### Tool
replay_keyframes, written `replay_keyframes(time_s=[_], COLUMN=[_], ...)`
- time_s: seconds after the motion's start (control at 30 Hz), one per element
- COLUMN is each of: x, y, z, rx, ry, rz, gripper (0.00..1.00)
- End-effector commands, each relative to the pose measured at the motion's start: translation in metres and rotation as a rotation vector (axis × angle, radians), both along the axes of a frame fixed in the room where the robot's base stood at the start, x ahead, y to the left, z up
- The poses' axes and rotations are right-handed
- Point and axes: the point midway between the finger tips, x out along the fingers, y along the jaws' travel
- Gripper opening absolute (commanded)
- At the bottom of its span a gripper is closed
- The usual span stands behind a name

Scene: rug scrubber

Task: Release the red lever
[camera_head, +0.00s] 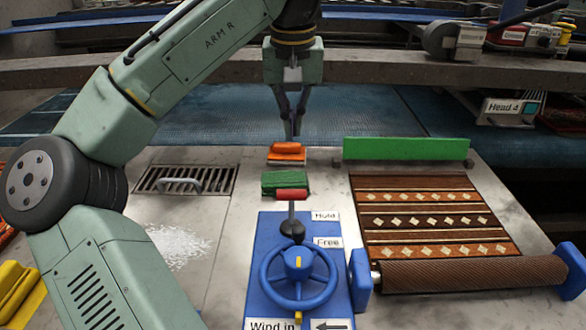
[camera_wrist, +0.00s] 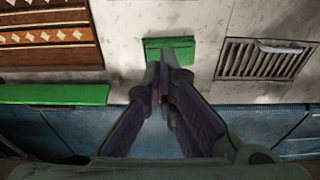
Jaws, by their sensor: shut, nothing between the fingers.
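The red lever (camera_head: 291,194) has a red grip on a grey stem that rises from a dark round boot on the blue control box (camera_head: 262,240). It stands upright, level with or a little beyond the "Hold" label (camera_head: 325,216); the "Free" label (camera_head: 327,242) is nearer. My gripper (camera_head: 292,138) is shut and empty, beyond the lever and over or just behind the orange brush. The lever does not show in the wrist view, where my gripper's closed fingers (camera_wrist: 163,68) point toward the green brush.
A blue handwheel (camera_head: 299,280) sits on the box before the lever. The green brush (camera_head: 286,184) and orange brush (camera_head: 287,152) lie between lever and gripper. Right are a green bar (camera_head: 405,148) and a patterned rug (camera_head: 425,217) on a roller. Left is a drain grate (camera_head: 150,180).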

Motion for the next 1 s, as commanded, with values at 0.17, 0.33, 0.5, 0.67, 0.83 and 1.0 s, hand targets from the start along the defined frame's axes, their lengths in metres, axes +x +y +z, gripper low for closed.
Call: replay_keyframes(time_s=[0.17, 0.33, 0.5, 0.67, 0.83, 1.0], x=[0.0, 0.003, 0.008, 0.012, -0.006, -0.021], y=[0.0, 0.0, -0.001, 0.001, 0.001, 0.0], z=[-0.003, -0.023, -0.058, -0.09, -0.093, -0.091], rx=[-0.001, -0.004, -0.005, 0.001, 0.002, 0.0], ry=[0.001, 0.003, 0.004, 0.003, -0.002, -0.001], rz=[-0.001, -0.004, -0.004, 0.0, -0.001, 0.0], gripper=[0.0, 0.0, 0.0, 0.0, 0.0, 0.0])
